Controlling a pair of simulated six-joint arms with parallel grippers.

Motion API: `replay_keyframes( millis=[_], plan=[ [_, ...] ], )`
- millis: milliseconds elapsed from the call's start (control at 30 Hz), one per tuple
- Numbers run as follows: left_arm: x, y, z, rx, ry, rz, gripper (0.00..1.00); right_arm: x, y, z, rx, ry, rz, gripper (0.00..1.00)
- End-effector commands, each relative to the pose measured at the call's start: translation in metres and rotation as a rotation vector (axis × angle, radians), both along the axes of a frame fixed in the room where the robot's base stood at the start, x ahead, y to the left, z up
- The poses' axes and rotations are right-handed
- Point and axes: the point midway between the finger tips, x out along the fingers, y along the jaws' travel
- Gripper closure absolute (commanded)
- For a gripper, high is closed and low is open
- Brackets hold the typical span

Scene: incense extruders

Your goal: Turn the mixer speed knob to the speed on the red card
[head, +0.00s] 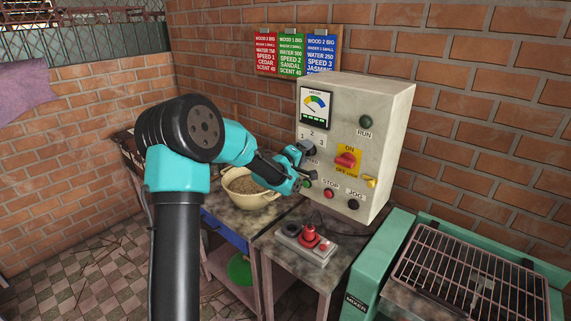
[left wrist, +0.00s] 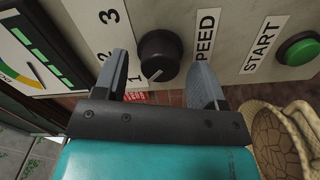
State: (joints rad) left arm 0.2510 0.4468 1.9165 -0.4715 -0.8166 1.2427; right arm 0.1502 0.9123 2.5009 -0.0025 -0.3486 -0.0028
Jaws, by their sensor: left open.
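The mixer speed knob (left wrist: 158,57) is black and round with a pale pointer mark near the 1 label. The labels 1, 2 and 3 curve along its left in the left wrist view. My left gripper (left wrist: 161,74) is open, one finger on each side of the knob, with visible gaps. In the head view my left gripper (head: 308,163) is at the left part of the control box (head: 384,110) and hides the knob. The red card (head: 266,54) on the wall board reads SPEED 1. My right gripper is not in view.
A red switch (head: 346,160) and several buttons are on the box. A bowl of brown material (head: 250,200) stands below my left arm. A red-button device (head: 309,240) sits on the small table; a wire rack (head: 470,275) is at right.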

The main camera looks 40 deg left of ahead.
Motion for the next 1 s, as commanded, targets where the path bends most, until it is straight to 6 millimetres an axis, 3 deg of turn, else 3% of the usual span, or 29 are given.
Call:
replay_keyframes(
  millis=[733, 1000],
  plan=[
    [-0.133, 0.013, 0.0, 0.0, 0.001, 0.003, 0.36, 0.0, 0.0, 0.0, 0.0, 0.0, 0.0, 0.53],
    [-0.163, 0.015, 0.0, 0.0, 0.001, 0.001, 0.36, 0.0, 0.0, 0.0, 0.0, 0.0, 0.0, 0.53]
  ],
)
